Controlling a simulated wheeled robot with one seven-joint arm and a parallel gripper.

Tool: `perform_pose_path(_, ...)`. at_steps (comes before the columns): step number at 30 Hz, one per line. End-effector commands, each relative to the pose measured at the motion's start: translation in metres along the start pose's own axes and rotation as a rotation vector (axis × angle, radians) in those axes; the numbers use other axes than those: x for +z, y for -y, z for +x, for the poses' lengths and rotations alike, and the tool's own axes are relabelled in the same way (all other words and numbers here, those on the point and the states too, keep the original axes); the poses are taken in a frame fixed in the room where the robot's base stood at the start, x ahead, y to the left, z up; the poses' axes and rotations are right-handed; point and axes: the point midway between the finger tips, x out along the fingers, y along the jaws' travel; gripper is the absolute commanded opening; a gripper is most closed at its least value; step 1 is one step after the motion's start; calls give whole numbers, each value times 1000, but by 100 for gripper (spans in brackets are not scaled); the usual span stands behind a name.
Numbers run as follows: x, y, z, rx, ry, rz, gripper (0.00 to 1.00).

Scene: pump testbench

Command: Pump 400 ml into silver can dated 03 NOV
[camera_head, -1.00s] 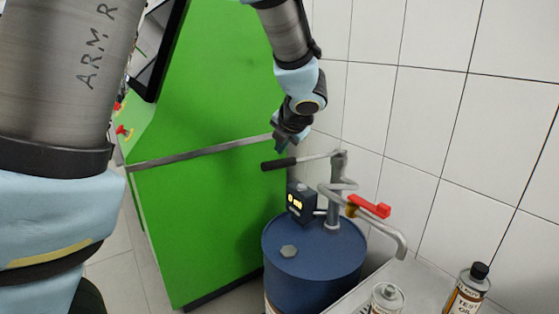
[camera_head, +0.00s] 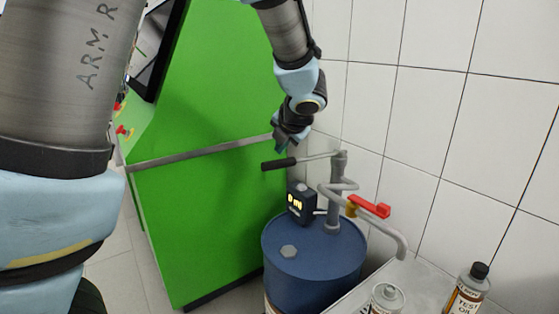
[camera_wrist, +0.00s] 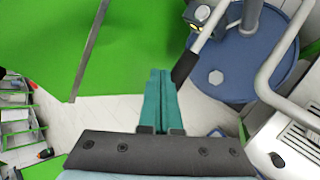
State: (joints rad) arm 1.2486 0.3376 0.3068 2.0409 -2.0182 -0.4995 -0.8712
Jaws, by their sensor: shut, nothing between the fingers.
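A blue drum (camera_head: 310,265) carries a hand pump (camera_head: 338,190) with a lever ending in a black grip (camera_head: 278,164). A red valve handle (camera_head: 374,208) sits above the curved spout (camera_head: 401,244). My gripper (camera_head: 282,147) is just above the black grip, with teal fingers (camera_wrist: 158,95) together and empty. In the wrist view, the grip (camera_wrist: 184,67) lies just right of the fingertips.
A green cabinet (camera_head: 210,150) stands left of the drum. A tiled wall (camera_head: 430,110) is behind.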

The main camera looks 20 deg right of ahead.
Motion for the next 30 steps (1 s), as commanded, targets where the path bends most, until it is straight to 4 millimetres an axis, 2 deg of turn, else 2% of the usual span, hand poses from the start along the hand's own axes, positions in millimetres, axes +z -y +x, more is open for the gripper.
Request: perform_pose_path(30, -6, 6, 8, 0, 0, 0, 0)
